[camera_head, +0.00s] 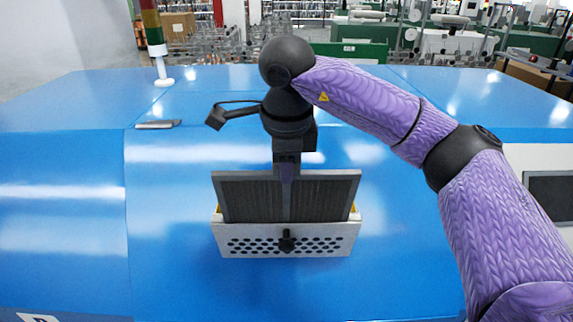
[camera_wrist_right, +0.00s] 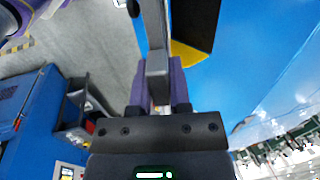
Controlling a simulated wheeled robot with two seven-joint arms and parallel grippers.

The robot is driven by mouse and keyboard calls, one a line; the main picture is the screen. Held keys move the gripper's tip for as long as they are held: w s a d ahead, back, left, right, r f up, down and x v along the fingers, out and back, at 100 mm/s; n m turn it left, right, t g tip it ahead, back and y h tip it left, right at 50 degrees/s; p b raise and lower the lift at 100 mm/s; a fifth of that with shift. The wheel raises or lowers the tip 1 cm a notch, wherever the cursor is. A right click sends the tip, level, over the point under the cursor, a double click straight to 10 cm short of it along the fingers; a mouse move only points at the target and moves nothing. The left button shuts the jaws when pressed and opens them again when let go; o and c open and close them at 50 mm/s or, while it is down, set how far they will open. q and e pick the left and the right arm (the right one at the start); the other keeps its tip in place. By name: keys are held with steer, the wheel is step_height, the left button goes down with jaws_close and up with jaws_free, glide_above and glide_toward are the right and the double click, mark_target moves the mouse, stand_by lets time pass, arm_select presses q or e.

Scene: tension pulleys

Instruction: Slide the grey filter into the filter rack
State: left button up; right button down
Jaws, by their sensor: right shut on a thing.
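The grey filter (camera_head: 245,200) is a dark ribbed rectangular panel with a lighter frame and a pale strip down its middle. It stands upright in the head view, its lower part hidden behind the perforated front of the filter rack (camera_head: 322,247). The rack is a light box with a black knob, set on the blue machine. My right gripper (camera_head: 287,178) is above the filter, shut on its middle strip. In the right wrist view, my right gripper (camera_wrist_right: 158,88) is at the light bar, with part of the dark filter (camera_wrist_right: 195,25) beside it. My left gripper is not in view.
The blue machine cover (camera_head: 170,210) is broad, smooth and mostly clear around the rack. A grey handle (camera_head: 158,124) lies at its back left, near a signal tower (camera_head: 152,28). A dark panel (camera_head: 550,195) sits in a white surface at the right.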

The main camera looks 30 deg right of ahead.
steer(key=shift+p+v, duration=1.2)
steer(key=shift+v, duration=0.45)
steer(key=p+v, duration=0.3)
steer(key=v, duration=0.1)
steer(key=shift+f, duration=0.1)
stand_by(0.5)
